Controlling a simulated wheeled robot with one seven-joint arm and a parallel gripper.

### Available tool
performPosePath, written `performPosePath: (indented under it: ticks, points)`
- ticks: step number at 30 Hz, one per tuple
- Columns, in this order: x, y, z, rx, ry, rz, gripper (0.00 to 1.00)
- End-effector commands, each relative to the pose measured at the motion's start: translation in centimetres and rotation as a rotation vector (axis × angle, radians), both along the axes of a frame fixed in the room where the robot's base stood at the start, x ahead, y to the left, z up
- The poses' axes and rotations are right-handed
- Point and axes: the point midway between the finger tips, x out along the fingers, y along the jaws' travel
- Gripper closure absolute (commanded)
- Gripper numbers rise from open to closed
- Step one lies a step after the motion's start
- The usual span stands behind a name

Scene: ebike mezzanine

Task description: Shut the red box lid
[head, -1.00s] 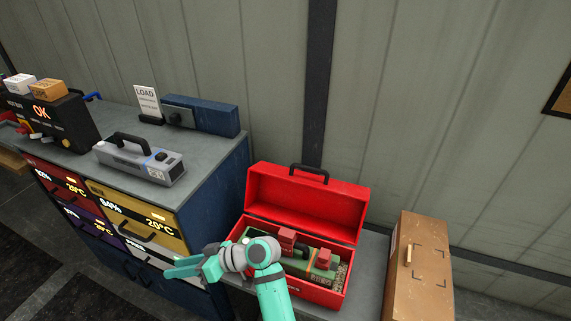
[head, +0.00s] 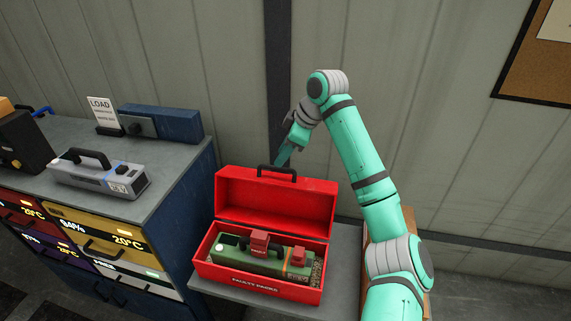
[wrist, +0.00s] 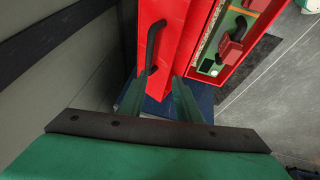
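The red box (head: 262,290) sits on a grey surface with its red lid (head: 275,203) standing open at the back. A black handle (head: 278,172) is on the lid's upper edge. Inside the box lies a green pack (head: 240,258) with red parts on top. My gripper (head: 285,160) is at the back of the lid, close to the handle in the head view. The wrist view shows the lid (wrist: 172,40) and handle (wrist: 153,45) ahead of my gripper (wrist: 157,84), whose two fingers are apart with nothing between them. I cannot tell whether a fingertip touches the lid.
A ribbed wall (head: 200,60) stands close behind the box. A blue drawer cabinet (head: 190,245) with a grey device (head: 100,176) on top is to the left. A brown box (head: 408,222) to the right is mostly hidden by my arm.

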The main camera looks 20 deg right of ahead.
Motion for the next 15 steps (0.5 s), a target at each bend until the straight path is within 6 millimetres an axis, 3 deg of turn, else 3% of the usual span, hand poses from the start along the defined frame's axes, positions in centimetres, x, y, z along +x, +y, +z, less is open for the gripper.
performPosePath:
  ticks: [3, 7, 15]
  points:
    - [-0.1, -2.2, 1.8, -0.046, -0.002, -0.017, 0.69]
    - [0.0, -2.9, 2.2, -0.063, -0.003, -0.022, 0.69]
    - [1.2, -2.2, -1.0, -0.062, -0.001, -0.022, 0.69]
